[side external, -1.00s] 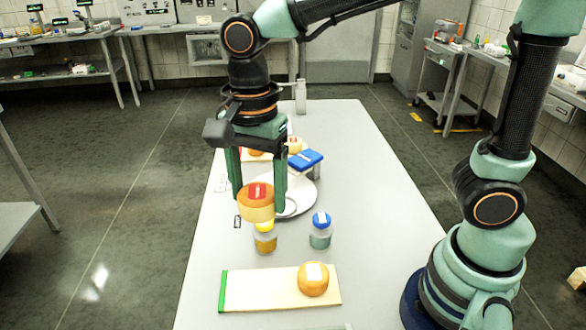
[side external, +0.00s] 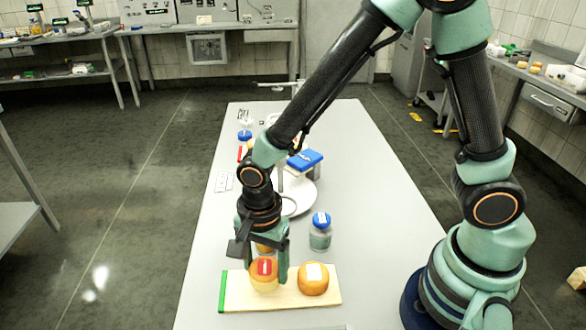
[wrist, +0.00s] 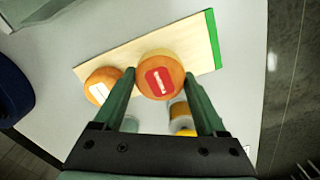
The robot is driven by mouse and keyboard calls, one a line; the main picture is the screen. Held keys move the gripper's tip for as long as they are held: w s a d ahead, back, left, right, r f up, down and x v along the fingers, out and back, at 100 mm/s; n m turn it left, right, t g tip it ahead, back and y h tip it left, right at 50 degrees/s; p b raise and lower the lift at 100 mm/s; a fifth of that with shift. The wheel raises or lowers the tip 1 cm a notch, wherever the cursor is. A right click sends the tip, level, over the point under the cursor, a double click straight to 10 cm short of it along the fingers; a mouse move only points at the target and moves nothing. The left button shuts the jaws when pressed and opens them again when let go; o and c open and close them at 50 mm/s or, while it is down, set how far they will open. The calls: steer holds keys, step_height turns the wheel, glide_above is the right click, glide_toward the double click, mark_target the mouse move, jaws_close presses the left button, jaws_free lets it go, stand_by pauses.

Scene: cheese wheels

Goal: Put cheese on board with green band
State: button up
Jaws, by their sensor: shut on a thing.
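My gripper (side external: 263,274) is shut on a cheese wheel (side external: 264,277) with an orange top, pale side and red label. The cheese is upright over the board with the green band (side external: 236,297); I cannot tell whether it touches the board. In the wrist view the same cheese (wrist: 160,75) sits between the fingertips, and the board's green end (wrist: 214,38) shows at the upper right. A second orange cheese (side external: 313,279) with a white label stands on the board to the right. It also shows in the wrist view (wrist: 100,86).
A jar with a blue lid (side external: 320,232) stands behind the board. A yellow-orange jar (wrist: 181,115) is close behind my gripper. A round white plate (side external: 306,198) and a blue-topped box (side external: 305,160) are farther back. The table right of the jars is clear.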

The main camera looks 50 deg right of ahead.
mark_target(266, 264)
steer(key=shift+f, duration=1.1)
steer(key=shift+f, duration=0.1)
steer(key=o, duration=1.6)
steer(key=shift+c, duration=0.2)
step_height(266, 264, up, 12)
steer(key=shift+f, duration=0.2)
steer(key=d+r+n+t, duration=0.2)
steer(key=d+r+n, duration=0.3)
steer(key=d+n, duration=0.2)
steer(key=s+d+r+n+t, duration=0.1)
steer(key=d+r+n+t, duration=0.2)
steer(key=d+r+n, duration=0.3)
steer(key=d+n, duration=0.1)
steer(key=d, duration=0.3)
steer(key=shift+r+t, duration=0.15)
steer(key=shift+t, duration=0.15)
